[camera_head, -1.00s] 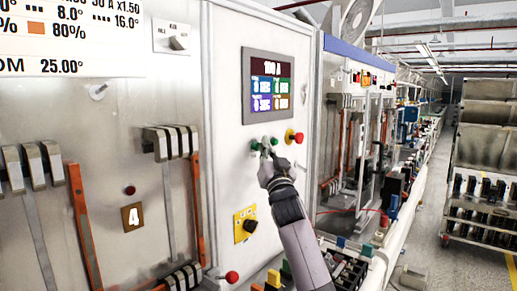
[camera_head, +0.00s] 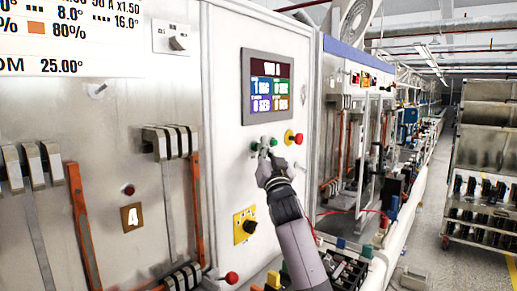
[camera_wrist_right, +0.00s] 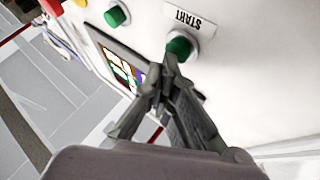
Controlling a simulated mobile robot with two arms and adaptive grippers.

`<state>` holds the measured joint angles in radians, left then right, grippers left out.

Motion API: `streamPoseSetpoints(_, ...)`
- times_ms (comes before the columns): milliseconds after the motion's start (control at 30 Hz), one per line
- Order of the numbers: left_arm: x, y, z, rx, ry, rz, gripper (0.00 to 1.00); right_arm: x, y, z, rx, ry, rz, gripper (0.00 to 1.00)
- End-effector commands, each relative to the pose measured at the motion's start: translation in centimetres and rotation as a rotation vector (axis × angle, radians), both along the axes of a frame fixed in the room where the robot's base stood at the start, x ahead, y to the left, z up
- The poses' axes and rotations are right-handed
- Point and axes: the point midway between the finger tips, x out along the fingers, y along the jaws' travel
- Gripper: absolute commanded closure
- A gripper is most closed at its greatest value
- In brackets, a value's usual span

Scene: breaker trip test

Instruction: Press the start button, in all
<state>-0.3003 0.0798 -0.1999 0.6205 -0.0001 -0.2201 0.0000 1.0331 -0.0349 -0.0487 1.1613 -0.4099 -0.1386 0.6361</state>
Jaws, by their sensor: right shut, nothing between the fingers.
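The green start button (camera_wrist_right: 181,45) has a START label (camera_wrist_right: 188,20) beside it in the right wrist view. It is the left one of two green buttons in the head view (camera_head: 254,146). The other green button (camera_head: 273,142) also shows in the wrist view (camera_wrist_right: 116,15). My right gripper (camera_head: 265,151) is shut and empty, its fingertips in front of the panel by the green buttons. In the wrist view the fingertips (camera_wrist_right: 170,64) meet the start button's edge in the picture; I cannot tell whether they touch it. My left gripper is not in view.
A lit display (camera_head: 268,88) sits above the buttons. A red button on a yellow base (camera_head: 290,137) is at their right. A yellow switch plate (camera_head: 244,225) is below. A rack (camera_head: 485,170) stands across the aisle at right.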

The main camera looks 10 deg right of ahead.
Motion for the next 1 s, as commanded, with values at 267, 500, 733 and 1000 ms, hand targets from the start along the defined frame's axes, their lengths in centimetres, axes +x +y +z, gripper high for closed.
streamPoseSetpoints(267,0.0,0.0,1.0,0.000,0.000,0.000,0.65,-1.0,-0.8,0.0,-0.002,0.002,-0.001,1.00)
streamPoseSetpoints(500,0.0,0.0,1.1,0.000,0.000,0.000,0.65,-1.4,-1.0,-0.2,0.000,0.002,0.000,1.00)
streamPoseSetpoints(733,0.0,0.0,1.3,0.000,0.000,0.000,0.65,-1.6,-1.3,-0.1,-0.001,0.001,-0.001,1.00)
streamPoseSetpoints(1000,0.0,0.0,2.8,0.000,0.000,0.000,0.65,-3.7,-2.9,0.1,-0.003,0.001,-0.001,1.00)
